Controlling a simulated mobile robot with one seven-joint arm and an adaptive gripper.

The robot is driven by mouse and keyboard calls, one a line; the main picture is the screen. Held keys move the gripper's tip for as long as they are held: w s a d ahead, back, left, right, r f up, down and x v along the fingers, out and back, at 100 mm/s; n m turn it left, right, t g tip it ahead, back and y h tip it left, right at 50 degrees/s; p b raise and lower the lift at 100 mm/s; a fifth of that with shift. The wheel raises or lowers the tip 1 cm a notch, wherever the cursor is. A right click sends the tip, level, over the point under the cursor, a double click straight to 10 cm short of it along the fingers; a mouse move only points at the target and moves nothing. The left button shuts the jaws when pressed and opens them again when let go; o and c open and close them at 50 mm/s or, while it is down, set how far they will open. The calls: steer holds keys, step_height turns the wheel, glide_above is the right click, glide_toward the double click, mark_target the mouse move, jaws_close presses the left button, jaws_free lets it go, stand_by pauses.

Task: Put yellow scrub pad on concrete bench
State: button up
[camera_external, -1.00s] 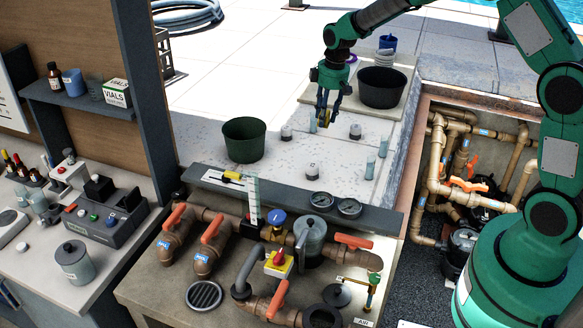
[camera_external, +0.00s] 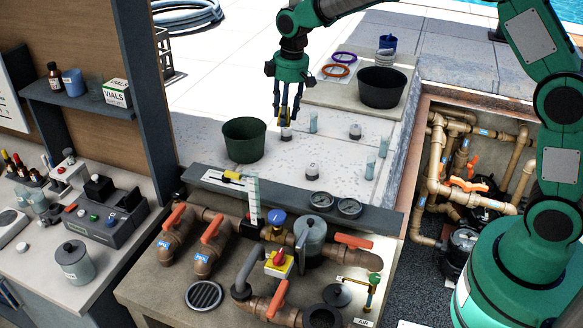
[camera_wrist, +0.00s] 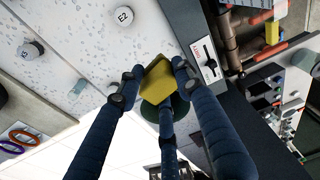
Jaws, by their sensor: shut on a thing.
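The yellow scrub pad (camera_wrist: 157,80) is held between the fingertips of my gripper (camera_wrist: 150,84) in the wrist view. In the external view my gripper (camera_external: 287,112) points down, and a small bit of the pad (camera_external: 284,116) shows between its fingers. The gripper is above the pale speckled surface, behind and right of the dark green bucket (camera_external: 243,140). A low concrete slab (camera_external: 338,97), which looks like the concrete bench, lies at the back right of the gripper. The pad is apart from it.
The slab bears an orange ring (camera_external: 336,71), a purple ring, blue cups (camera_external: 387,45) and a black bucket (camera_external: 382,88). Small lidded jars (camera_external: 312,170) and clear tubes (camera_external: 370,168) stand on the pale surface. The pipe pit (camera_external: 470,190) lies to the right.

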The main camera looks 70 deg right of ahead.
steer(key=w+a+n, duration=0.1)
steer(key=a, duration=0.6)
steer(key=w+a+n, duration=0.1)
steer(key=w+a, duration=0.1)
steer(key=a, duration=0.5)
steer(key=w+a+n+b, duration=0.1)
steer(key=a, duration=0.6)
steer(key=shift+w+a, duration=0.35)
steer(key=s+a+n+b, duration=0.1)
steer(key=s+a+n, duration=0.15)
steer(key=a, duration=1.95)
steer(key=f, duration=2.6)
steer(key=shift+w+a, duration=0.15)
steer(key=shift+w, duration=0.2)
steer(key=shift+w+a+f, duration=0.25)
steer(key=shift+w+a, duration=0.5)
steer(key=shift+w, duration=1.8)
steer(key=shift+w+a+f, duration=0.2)
steer(key=shift+w+a, duration=0.6)
steer(key=shift+w, duration=1.75)
steer(key=shift+w+a+f, duration=0.25)
steer(key=shift+w+a, duration=0.5)
steer(key=shift+w, duration=1.8)
steer(key=shift+c, duration=0.2)
steer(key=shift+f, duration=1.75)
